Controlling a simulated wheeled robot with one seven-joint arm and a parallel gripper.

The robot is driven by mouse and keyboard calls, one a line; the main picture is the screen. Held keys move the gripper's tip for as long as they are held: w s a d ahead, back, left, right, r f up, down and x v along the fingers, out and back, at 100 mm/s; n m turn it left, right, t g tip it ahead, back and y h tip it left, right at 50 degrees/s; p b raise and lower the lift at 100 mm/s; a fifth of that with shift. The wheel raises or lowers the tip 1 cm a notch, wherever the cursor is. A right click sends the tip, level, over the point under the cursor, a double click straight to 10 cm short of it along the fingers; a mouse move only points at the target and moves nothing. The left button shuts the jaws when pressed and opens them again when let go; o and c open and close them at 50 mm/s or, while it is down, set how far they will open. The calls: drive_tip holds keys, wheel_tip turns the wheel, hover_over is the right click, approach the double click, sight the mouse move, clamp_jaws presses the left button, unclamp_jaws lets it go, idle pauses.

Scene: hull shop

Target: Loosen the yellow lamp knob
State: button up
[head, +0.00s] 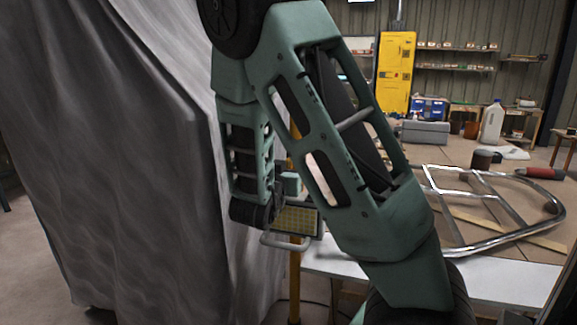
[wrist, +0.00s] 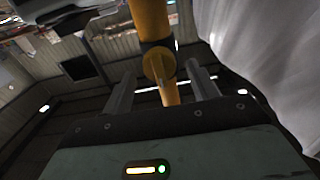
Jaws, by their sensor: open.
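The yellow lamp pole (wrist: 150,18) runs down through the wrist view, with a dark collar around it. The yellow knob (wrist: 159,66) sticks out from this collar towards the wrist camera. My gripper (wrist: 161,72) is open, with one grey finger on each side of the knob and visible gaps between. I cannot tell how deep the knob sits between the fingertips. In the head view the lamp (head: 298,219), with a gridded yellowish face and a pale handle, shows by the yellow pole (head: 294,275). My arm hides the knob there.
A grey draped sheet (head: 120,160) hangs close on the left and also shows in the wrist view (wrist: 270,60). A workbench (head: 490,277) on the right holds a bent metal rail frame (head: 480,246), a white jug (head: 491,124) and a red-brown roll. A yellow cabinet (head: 396,70) stands behind.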

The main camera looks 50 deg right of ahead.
drive_tip(key=shift+w+d, duration=0.15)
drive_tip(key=shift+d, duration=0.3)
drive_tip(key=c, duration=0.9)
drive_tip(key=shift+c, duration=0.2)
